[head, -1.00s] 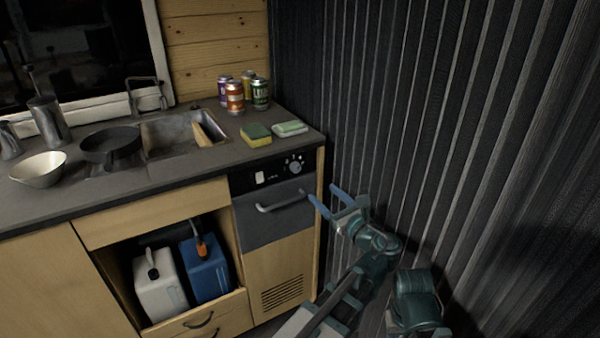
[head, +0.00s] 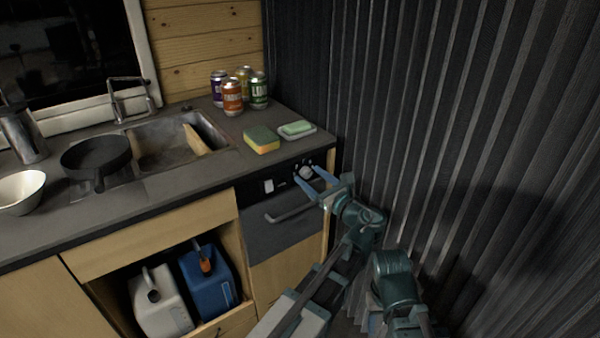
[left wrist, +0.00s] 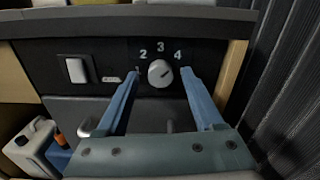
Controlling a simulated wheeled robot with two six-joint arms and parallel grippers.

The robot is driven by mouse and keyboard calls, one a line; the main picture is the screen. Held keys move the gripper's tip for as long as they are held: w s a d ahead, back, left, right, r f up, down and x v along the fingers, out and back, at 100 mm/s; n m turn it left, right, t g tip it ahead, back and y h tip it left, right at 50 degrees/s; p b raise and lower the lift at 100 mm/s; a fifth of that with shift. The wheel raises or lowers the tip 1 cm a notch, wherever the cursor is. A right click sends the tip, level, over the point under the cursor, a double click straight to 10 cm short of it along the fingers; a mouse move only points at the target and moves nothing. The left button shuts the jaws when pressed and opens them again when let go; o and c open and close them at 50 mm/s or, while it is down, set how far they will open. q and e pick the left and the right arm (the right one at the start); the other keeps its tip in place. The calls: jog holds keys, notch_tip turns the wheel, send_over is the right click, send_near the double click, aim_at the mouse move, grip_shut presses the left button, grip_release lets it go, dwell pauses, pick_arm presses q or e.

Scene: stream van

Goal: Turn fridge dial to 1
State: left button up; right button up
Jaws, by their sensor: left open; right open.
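The fridge dial (left wrist: 160,73) is a round light knob on the black panel at the top of the fridge (head: 282,233). In the left wrist view the numbers 2, 3 and 4 show around its top; the 1 is mostly hidden by the left finger. A mark on the dial leans to the upper right, but which number it meets is hard to tell. My left gripper (left wrist: 160,80) is open, its blue fingers to either side of the dial with gaps between. In the head view the gripper (head: 307,176) is in front of the panel. I cannot make out my right gripper.
A white switch (left wrist: 76,70) is left of the dial, above the fridge handle (head: 290,213). The counter above holds a sponge (head: 262,139), a soap dish (head: 298,130) and several cans (head: 232,97). A dark ribbed wall (head: 420,130) stands close on the right.

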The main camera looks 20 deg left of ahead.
pick_arm(q)
jog(key=shift+w, duration=0.1)
grip_shut()
dwell(0.3)
